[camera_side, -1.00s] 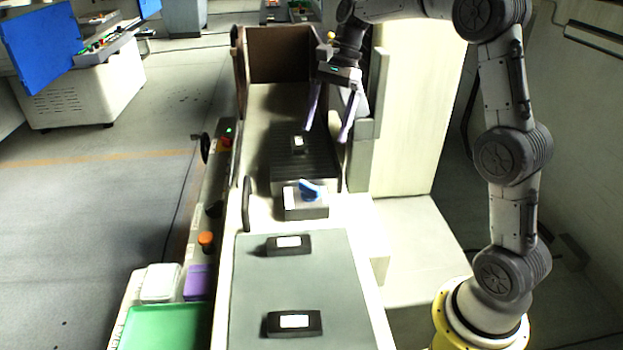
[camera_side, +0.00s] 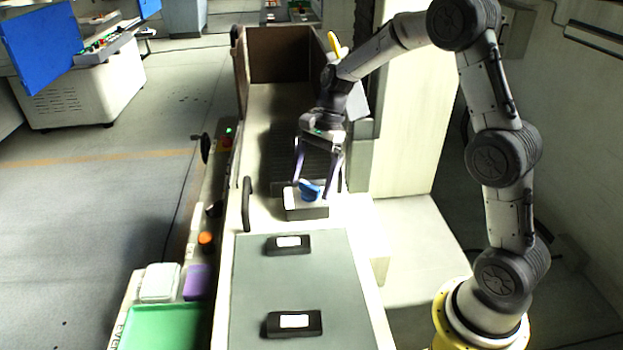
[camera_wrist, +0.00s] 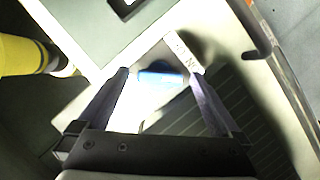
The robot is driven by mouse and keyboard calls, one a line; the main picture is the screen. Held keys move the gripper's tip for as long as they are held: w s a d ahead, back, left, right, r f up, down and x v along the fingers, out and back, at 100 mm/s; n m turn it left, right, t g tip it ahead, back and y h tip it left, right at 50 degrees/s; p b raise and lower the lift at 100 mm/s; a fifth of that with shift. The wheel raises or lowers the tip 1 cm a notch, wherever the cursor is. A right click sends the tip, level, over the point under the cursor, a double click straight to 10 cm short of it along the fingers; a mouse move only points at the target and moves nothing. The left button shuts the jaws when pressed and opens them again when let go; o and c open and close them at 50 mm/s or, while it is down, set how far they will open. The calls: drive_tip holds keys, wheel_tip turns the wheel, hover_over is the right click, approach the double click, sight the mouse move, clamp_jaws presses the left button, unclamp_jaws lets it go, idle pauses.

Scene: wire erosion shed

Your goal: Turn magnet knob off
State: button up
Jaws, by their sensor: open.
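The magnet knob is a blue handle (camera_side: 310,190) on top of a small box (camera_side: 305,209) with a pale top and dark front, at the near end of the dark ribbed magnet bed (camera_side: 282,158). My gripper (camera_side: 311,192) is open, pointing down, with its two fingers on either side of the knob. In the wrist view the blue knob (camera_wrist: 160,78) shows between the fingertips of my gripper (camera_wrist: 159,72), apart from both fingers. Glare washes out the box top around it.
Two black blocks with white labels, a farther one (camera_side: 288,244) and a nearer one (camera_side: 294,323), lie on the grey plate (camera_side: 265,285) in front. A dark upright handle (camera_side: 247,203) stands left of the knob box. A green tray (camera_side: 165,327) is at lower left.

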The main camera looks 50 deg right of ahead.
drive_tip(key=c, duration=1.4)
drive_tip(key=n+g, duration=0.1)
drive_tip(key=n, duration=0.3)
drive_tip(key=shift+w+n+g, duration=0.2)
drive_tip(key=shift+n+g, duration=0.2)
drive_tip(key=n+g+h, duration=0.1)
drive_tip(key=n, duration=0.3)
drive_tip(key=shift+a+n, duration=0.1)
drive_tip(key=shift+n, duration=0.2)
drive_tip(key=n+h, duration=0.1)
drive_tip(key=n, duration=0.1)
drive_tip(key=n+g, duration=0.1)
drive_tip(key=n, duration=0.1)
drive_tip(key=shift+w+a+r+h, duration=0.1)
drive_tip(key=shift+w+h, duration=0.05)
drive_tip(key=shift+h, duration=0.25)
drive_tip(key=shift+a+n+g+h, duration=0.15)
drive_tip(key=shift+n+h, duration=0.25)
drive_tip(key=shift+n, duration=0.75)
drive_tip(key=shift+d+n+g+h, duration=0.15)
drive_tip(key=shift+n+h, duration=0.25)
drive_tip(key=shift+n, duration=0.75)
drive_tip(key=shift+a, duration=0.1)
